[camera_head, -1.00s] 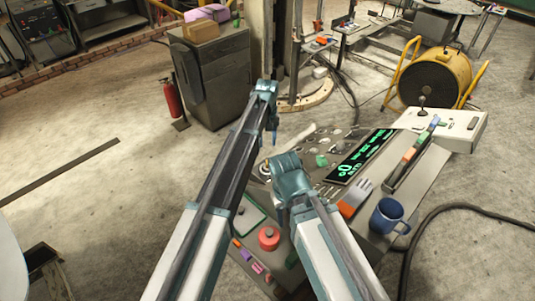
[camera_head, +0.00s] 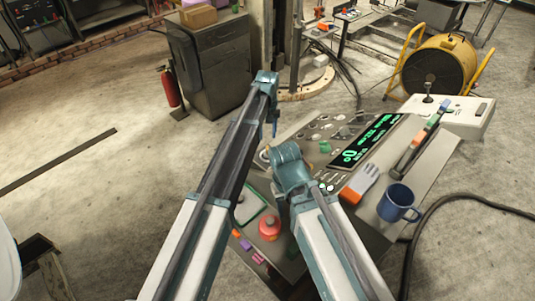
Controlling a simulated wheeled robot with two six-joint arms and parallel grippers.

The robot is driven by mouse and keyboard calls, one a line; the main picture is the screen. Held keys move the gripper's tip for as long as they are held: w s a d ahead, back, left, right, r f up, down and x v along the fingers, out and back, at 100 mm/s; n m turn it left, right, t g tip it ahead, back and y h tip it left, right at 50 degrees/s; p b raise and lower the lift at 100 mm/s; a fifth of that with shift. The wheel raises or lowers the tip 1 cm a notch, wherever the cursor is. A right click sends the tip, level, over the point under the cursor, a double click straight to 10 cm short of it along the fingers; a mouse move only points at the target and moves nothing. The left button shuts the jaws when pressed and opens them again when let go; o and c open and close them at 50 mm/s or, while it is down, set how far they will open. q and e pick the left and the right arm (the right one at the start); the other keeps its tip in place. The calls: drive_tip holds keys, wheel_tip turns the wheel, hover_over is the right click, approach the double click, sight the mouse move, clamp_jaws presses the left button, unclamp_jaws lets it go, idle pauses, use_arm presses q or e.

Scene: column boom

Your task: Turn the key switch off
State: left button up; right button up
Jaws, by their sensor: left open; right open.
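The control console (camera_head: 421,178) stands below my arms, with a lit green display (camera_head: 365,140), several round knobs and a green knob (camera_head: 325,147). I cannot clearly make out the key switch; the controls are small and my arms cover part of the panel. My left gripper (camera_head: 274,128) points down above the console's far left edge. My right gripper (camera_head: 275,158) is lower and nearer, over the panel's left part, with its fingers mostly hidden by its own wrist. Both are open, and I see nothing held.
A red button (camera_head: 269,226) and a green-framed plate (camera_head: 249,206) are on the console's near left. A cabinet (camera_head: 212,70) and yellow fan (camera_head: 440,68) stand behind.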

sight(268, 148)
use_arm(q)
wheel_tip(268, 148, down, 9)
drive_tip(key=b, duration=0.7)
drive_tip(key=shift+r+b, duration=0.2)
drive_tip(key=shift+b, duration=0.1)
